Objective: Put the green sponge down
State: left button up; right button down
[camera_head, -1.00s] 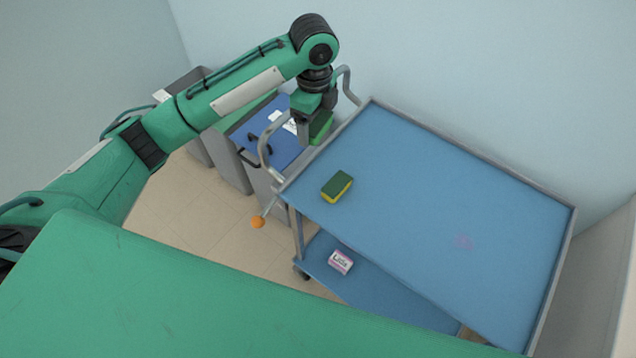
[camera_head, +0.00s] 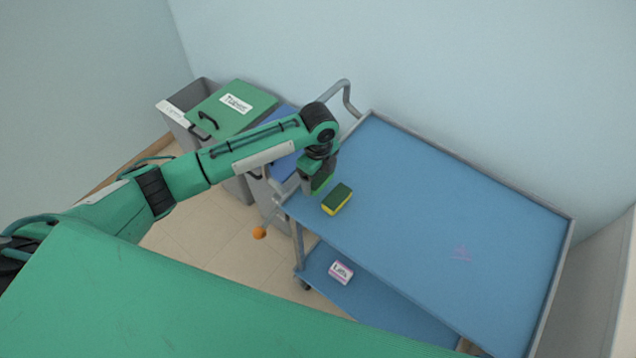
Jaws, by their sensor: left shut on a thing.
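My left gripper (camera_head: 313,186) is shut on a green sponge (camera_head: 324,178), which is partly hidden behind the fingers. It is at the left end of the blue cart top (camera_head: 440,200), low over it; I cannot tell whether the sponge touches the surface. A second sponge (camera_head: 337,199), yellow with a dark green top, lies on the cart top just right of the gripper. My right gripper is not in view.
The cart has a raised grey rim and a handle (camera_head: 346,92). A small labelled box (camera_head: 341,271) sits on the lower shelf. Bins with green (camera_head: 232,112) and blue (camera_head: 283,166) lids stand at left. An orange ball (camera_head: 260,233) shows below the cart's left end. Most of the cart top is clear.

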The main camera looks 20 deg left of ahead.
aim_at(318, 186)
pick_arm(q)
notch_tip(318, 186, down, 4)
jog(key=shift+p, duration=0.3)
jog(key=shift+f, duration=0.25)
jog(key=shift+f, duration=0.15)
jog(key=o, duration=0.9)
notch_tip(318, 186, up, 12)
jog(key=shift+r+b, duration=0.2)
jog(key=shift+b, duration=0.65)
